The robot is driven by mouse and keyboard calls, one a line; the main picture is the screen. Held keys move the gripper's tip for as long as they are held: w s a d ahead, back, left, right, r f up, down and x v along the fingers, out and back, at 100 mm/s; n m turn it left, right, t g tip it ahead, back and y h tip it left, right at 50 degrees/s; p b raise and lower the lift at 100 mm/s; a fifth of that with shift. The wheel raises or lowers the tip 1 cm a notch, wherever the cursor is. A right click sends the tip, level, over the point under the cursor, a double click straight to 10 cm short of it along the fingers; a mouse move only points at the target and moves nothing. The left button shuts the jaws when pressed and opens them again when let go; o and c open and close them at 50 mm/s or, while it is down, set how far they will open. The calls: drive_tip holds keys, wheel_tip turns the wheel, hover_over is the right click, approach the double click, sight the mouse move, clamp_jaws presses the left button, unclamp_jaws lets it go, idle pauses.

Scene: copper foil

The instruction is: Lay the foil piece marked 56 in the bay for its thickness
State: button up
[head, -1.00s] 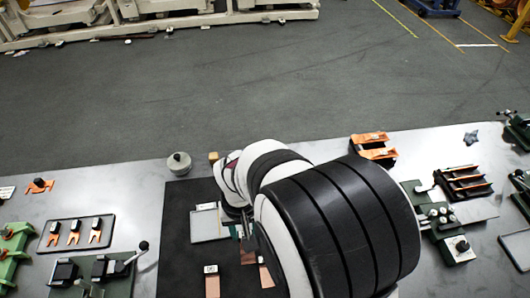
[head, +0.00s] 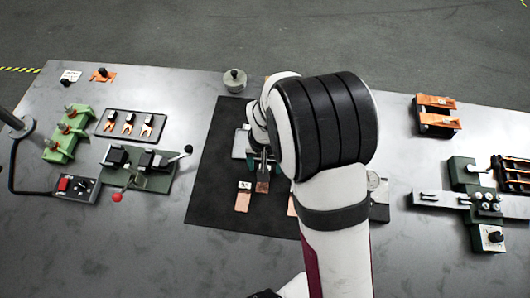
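My gripper (head: 264,170) points down over the black mat (head: 215,200), in front of a pale tray (head: 239,146) that the arm partly hides. A small copper piece (head: 262,187) shows right at its fingertips; I cannot tell whether it is gripped or lies beneath. A copper foil piece (head: 242,203) with a white tag lies on the mat just left of the gripper. Another copper piece (head: 291,207) shows as a sliver beside my arm. No number on any piece is legible. The bays and their thickness marks cannot be made out.
Left are a tray of copper forks (head: 129,124), a green clamp fixture (head: 67,133), a toggle fixture (head: 143,165) and a switch box (head: 76,188). A round weight (head: 234,80) stands behind the mat. Orange blocks (head: 436,115) and a slide fixture (head: 480,203) stand right.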

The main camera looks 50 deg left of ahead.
drive_tip(key=shift+r, duration=0.1)
wheel_tip(320, 180, up, 12)
drive_tip(key=w+d+r+m, duration=0.3)
drive_tip(key=w+d+r, duration=0.2)
drive_tip(key=d, duration=0.5)
drive_tip(key=s+d+r+m+y, duration=0.1)
drive_tip(key=d+r+m, duration=0.15)
drive_tip(key=d, duration=0.55)
drive_tip(key=d+r+m, duration=0.2)
drive_tip(key=d+m, duration=0.2)
drive_tip(key=d, duration=0.4)
drive_tip(key=s+d+m, duration=0.5)
drive_tip(key=s+d, duration=0.2)
drive_tip(key=shift+f+y, duration=0.35)
drive_tip(key=shift+y, duration=0.05)
